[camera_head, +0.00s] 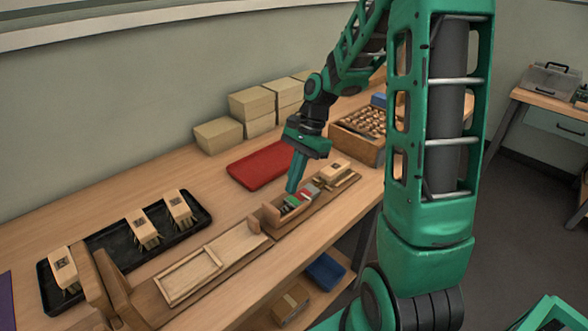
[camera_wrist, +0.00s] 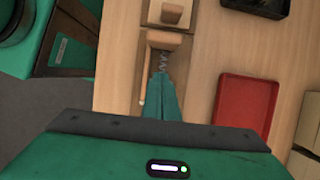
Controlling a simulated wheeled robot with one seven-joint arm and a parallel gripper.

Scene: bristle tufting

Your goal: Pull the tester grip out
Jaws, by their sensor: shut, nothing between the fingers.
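The tester sits on a long wooden base (camera_head: 318,208) near the front edge of the bench. It has an upright wooden end block (camera_head: 272,214), a green and red marked section (camera_head: 300,198) and a pale block (camera_head: 334,172) toward the right. In the wrist view the end block (camera_wrist: 165,39) stands ahead of my fingers, with a metal spring (camera_wrist: 162,62) between. I cannot tell which part is the tester grip; my fingers hide some of it. My gripper (camera_head: 292,188) points down over the marked section, shut and empty; its fingers also show in the wrist view (camera_wrist: 163,92).
A red tray (camera_head: 262,165) lies behind the tester. A black tray (camera_head: 100,256) with several wooden brush blocks lies at the left. A wooden crate (camera_head: 358,148) of round pieces and stacked cardboard boxes (camera_head: 250,104) stand behind. Bare bench shows between the trays.

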